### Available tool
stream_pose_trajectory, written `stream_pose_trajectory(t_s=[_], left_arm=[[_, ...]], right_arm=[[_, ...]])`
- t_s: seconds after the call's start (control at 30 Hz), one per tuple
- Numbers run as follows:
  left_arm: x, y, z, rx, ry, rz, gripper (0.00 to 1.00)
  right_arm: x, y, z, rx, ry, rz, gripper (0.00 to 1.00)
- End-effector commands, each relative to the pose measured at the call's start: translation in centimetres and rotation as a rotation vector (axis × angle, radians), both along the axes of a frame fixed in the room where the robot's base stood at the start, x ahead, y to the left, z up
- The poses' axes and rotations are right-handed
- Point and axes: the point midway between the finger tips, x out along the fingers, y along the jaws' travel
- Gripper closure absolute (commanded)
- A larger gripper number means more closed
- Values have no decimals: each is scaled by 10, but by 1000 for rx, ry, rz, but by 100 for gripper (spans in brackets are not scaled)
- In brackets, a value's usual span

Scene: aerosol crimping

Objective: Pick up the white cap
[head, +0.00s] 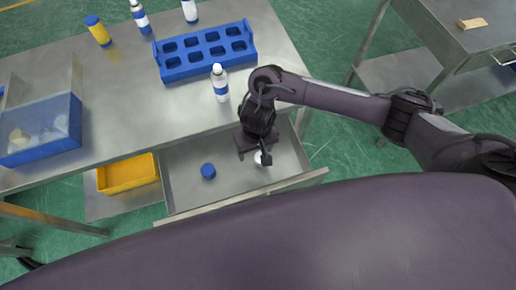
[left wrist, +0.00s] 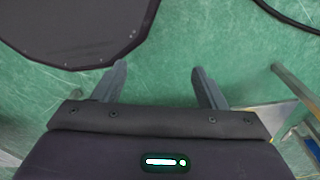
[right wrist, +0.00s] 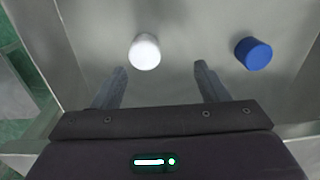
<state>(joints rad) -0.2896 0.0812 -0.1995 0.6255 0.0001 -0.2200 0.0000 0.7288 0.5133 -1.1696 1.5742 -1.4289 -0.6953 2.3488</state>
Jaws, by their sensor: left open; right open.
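The white cap (right wrist: 144,52) lies on the floor of the open drawer in the right wrist view. In the head view the white cap (head: 259,158) is partly hidden by my right gripper (head: 254,160). In the right wrist view my right gripper (right wrist: 161,78) is open and empty, with the cap just beyond its fingertips, nearer the left finger. My left gripper (left wrist: 158,70) is open and empty over the green floor, away from the table.
A blue cap (head: 208,171) lies in the same drawer (head: 235,185), left of the white one. The drawer walls stand close around my right gripper. A blue rack (head: 205,52), a bottle (head: 219,84) and a blue bin (head: 40,130) stand on the table. A yellow tray (head: 127,174) sits below.

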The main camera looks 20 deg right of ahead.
Motion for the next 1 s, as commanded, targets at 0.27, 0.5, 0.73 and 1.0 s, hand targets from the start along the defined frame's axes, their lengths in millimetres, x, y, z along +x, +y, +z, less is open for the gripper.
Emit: stream_pose_trajectory(t_s=[0.27, 0.5, 0.73, 1.0], left_arm=[[-16, 0, -23, 0, 23, -2, 35], [-20, 0, -44, 1, 28, -2, 35], [-13, -2, -44, -1, 17, -1, 35], [-8, -2, -43, -3, 11, 0, 35]], right_arm=[[0, -13, -28, -35, 17, -36, 33], [4, -21, -61, -35, 16, -36, 33], [5, -20, -77, -34, 13, -33, 33], [5, -20, -77, -34, 13, -33, 40]])
